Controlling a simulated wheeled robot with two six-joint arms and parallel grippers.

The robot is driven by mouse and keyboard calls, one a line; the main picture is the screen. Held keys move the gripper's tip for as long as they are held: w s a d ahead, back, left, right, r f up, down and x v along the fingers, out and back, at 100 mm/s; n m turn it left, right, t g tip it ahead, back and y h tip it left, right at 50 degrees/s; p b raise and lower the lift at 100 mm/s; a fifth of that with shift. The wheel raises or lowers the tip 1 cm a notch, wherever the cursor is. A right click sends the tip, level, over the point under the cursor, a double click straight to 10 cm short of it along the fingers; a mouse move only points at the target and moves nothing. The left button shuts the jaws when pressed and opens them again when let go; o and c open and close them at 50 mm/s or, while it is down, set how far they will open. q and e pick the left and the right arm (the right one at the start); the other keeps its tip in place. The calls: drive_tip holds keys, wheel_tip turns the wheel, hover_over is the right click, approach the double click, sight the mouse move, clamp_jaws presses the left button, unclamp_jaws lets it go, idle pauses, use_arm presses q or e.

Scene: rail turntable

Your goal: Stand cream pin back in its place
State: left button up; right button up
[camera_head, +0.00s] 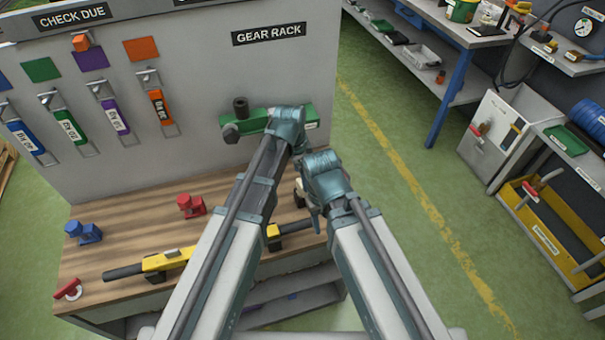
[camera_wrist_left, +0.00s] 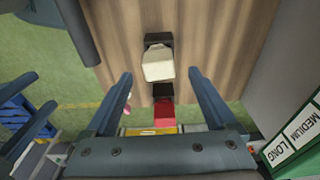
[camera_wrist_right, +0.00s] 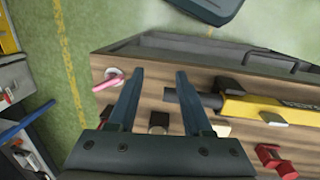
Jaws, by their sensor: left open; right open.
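The cream pin (camera_wrist_left: 158,66) shows as a pale block against a black piece on the wooden bench, between my open left fingers (camera_wrist_left: 160,74) in the left wrist view. I cannot tell whether the fingers touch it, or whether it stands or is tilted. In the right wrist view the cream pin (camera_wrist_right: 220,130) is right of my open, empty right gripper (camera_wrist_right: 160,73). In the head view it is mostly hidden by my arms, which reach over the bench's right part. A black block (camera_wrist_right: 158,122) sits on the bench near the right gripper.
A yellow tool with a black bar (camera_head: 165,260) lies along the bench. Red (camera_head: 191,205) and blue (camera_head: 83,232) pieces stand farther left. A pink-handled item (camera_wrist_right: 106,82) is at the bench end. A green gear rack part (camera_head: 245,125) projects from the panel. Green floor lies right.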

use_arm(q)
wheel_tip(320, 180, up, 8)
drive_tip(key=p, duration=0.6)
drive_tip(key=shift+s+a, duration=0.15)
drive_tip(key=shift+a, duration=0.3)
drive_tip(key=shift+f, duration=0.15)
drive_tip(key=s+a+n+y, duration=0.1)
drive_tip(key=s+a+n, duration=1)
drive_tip(key=a+n, duration=0.4)
drive_tip(key=s+d+m+y, duration=0.1)
drive_tip(key=s+d+m, duration=0.3)
drive_tip(key=d, duration=0.6)
drive_tip(key=shift+s+d+m+g+y, duration=0.25)
drive_tip(key=shift+s+m+g+y, duration=0.05)
drive_tip(key=shift+s, duration=0.25)
